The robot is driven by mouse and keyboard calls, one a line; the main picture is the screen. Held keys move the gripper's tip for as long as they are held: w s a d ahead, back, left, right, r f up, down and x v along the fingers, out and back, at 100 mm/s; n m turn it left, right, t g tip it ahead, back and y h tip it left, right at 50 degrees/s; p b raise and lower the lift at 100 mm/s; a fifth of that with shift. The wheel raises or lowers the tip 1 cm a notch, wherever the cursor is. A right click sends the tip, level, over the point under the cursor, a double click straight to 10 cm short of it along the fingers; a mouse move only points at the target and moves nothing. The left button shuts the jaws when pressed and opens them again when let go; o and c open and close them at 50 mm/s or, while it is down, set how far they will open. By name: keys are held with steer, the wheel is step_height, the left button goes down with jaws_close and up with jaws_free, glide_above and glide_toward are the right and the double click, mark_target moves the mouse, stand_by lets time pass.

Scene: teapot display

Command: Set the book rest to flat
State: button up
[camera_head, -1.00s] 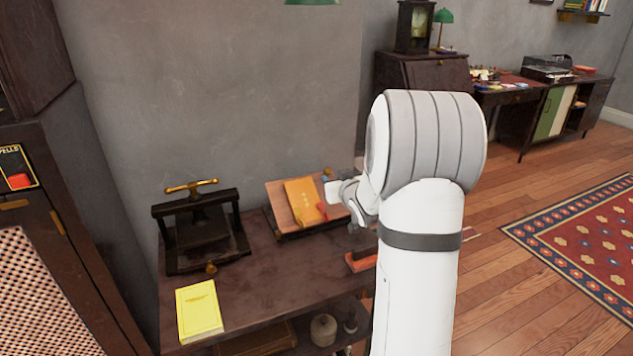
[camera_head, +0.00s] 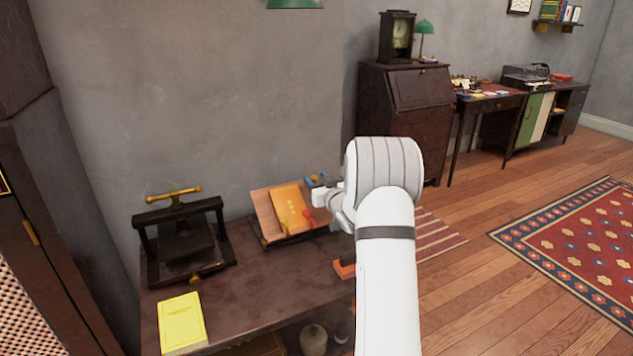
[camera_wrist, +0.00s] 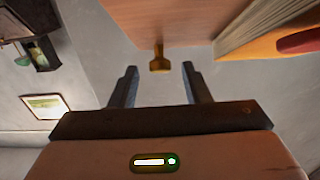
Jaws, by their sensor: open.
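The book rest (camera_head: 266,214) stands at the back right of the dark table, its wooden panel tilted up. An orange book (camera_head: 291,208) with a red part at its lower right leans on it. In the wrist view, the panel (camera_wrist: 170,20) fills the top, with the book (camera_wrist: 262,32) at the upper right. A brass knob (camera_wrist: 160,63) sticks out from the panel's edge. My gripper (camera_wrist: 159,72) is open and empty, its fingertips either side of the knob's line and just short of it. In the head view, my arm partly hides the rest's right side.
A dark book press (camera_head: 182,240) stands left of the rest. A yellow book (camera_head: 182,322) lies at the table's front left. An orange-red object (camera_head: 344,269) lies near the right edge, beside my arm. The middle of the table (camera_head: 265,275) is clear.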

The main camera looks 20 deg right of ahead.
jaws_close()
stand_by(0.5)
